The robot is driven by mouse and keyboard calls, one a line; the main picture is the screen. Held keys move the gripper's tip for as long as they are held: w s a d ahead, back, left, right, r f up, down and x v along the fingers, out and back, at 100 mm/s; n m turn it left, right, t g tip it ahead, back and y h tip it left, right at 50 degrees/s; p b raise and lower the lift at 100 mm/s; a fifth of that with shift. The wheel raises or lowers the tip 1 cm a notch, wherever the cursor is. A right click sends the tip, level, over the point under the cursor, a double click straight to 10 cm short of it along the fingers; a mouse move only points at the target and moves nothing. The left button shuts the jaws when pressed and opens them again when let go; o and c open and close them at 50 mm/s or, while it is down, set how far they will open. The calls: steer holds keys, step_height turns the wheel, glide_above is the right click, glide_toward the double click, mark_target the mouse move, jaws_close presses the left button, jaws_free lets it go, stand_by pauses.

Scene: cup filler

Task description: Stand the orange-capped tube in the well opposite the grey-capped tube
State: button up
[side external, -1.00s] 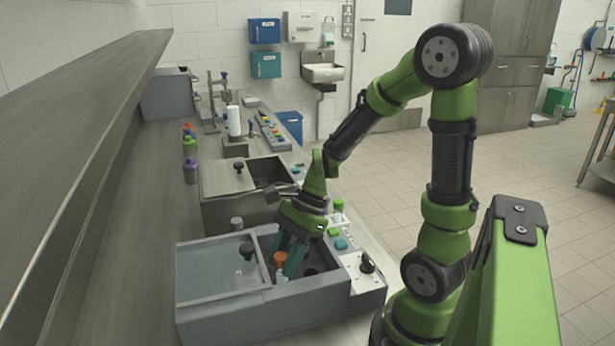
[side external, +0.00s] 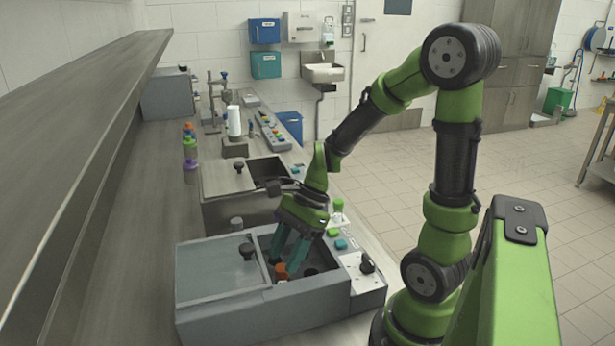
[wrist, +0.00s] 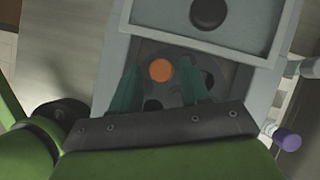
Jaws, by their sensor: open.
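The orange-capped tube (side external: 282,271) stands in the open well area of the grey machine (side external: 265,318), its cap low and its body hidden. In the wrist view its round orange cap (wrist: 161,70) shows from above, between and beyond my two teal fingers. My gripper (side external: 284,263) is open just above the cap, a finger on each side, and the cap looks free of them. The wrist view also shows my gripper (wrist: 164,80) and dark round wells (wrist: 152,105). I cannot make out a grey-capped tube for certain inside the machine.
A sliding lid with a black knob (side external: 247,251) covers the machine's left part. A control panel (side external: 357,266) with a black knob is at its right. A grey-topped cylinder (side external: 237,224) stands behind it. Several colored-capped bottles (side external: 190,150) stand farther back on the bench.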

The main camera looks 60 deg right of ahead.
steer(key=v, duration=1.1)
steer(key=a+r+n+t+h, duration=0.2)
steer(key=a+n, duration=0.2)
steer(key=n, duration=0.5)
steer(key=s+a+r+n+t+h, duration=0.1)
steer(key=a+r+n+t+h, duration=0.1)
steer(key=a+n, duration=0.3)
steer(key=n, duration=0.4)
steer(key=shift+s+a+t, duration=0.15)
steer(key=shift+t, duration=0.25)
